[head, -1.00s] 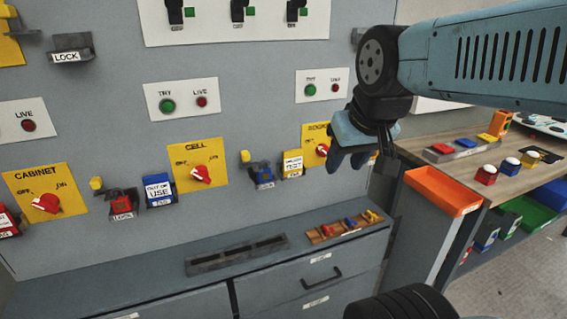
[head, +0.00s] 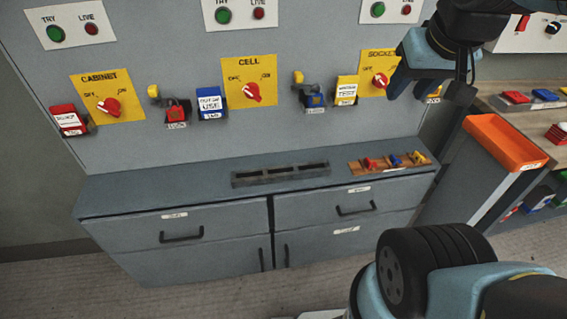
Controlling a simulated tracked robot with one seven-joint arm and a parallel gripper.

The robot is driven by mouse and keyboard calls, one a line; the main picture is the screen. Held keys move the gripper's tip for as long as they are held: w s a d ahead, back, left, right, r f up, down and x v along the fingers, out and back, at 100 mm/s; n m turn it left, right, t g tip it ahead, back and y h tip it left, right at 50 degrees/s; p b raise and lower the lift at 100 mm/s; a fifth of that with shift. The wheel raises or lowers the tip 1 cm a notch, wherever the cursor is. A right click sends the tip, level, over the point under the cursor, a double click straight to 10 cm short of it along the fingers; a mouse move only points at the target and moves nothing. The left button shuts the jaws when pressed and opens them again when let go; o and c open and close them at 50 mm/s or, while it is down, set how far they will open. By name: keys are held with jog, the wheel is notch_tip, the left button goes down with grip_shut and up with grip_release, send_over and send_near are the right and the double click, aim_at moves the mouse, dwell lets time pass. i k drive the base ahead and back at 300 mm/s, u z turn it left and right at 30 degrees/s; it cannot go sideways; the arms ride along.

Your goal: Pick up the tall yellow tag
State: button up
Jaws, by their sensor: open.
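A blue tag (head: 210,103) and a red tag (head: 68,120) stand in holders further left. Below, the cabinet top (head: 130,190) bears a slotted grey rack (head: 280,174) and a wooden tray (head: 358,168). An orange bin (head: 508,142) stands right.

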aim_at(346, 86)
jog(key=z, duration=0.3)
jog(key=k, duration=1.2)
jog(key=z, duration=0.55)
jog(key=i, duration=1)
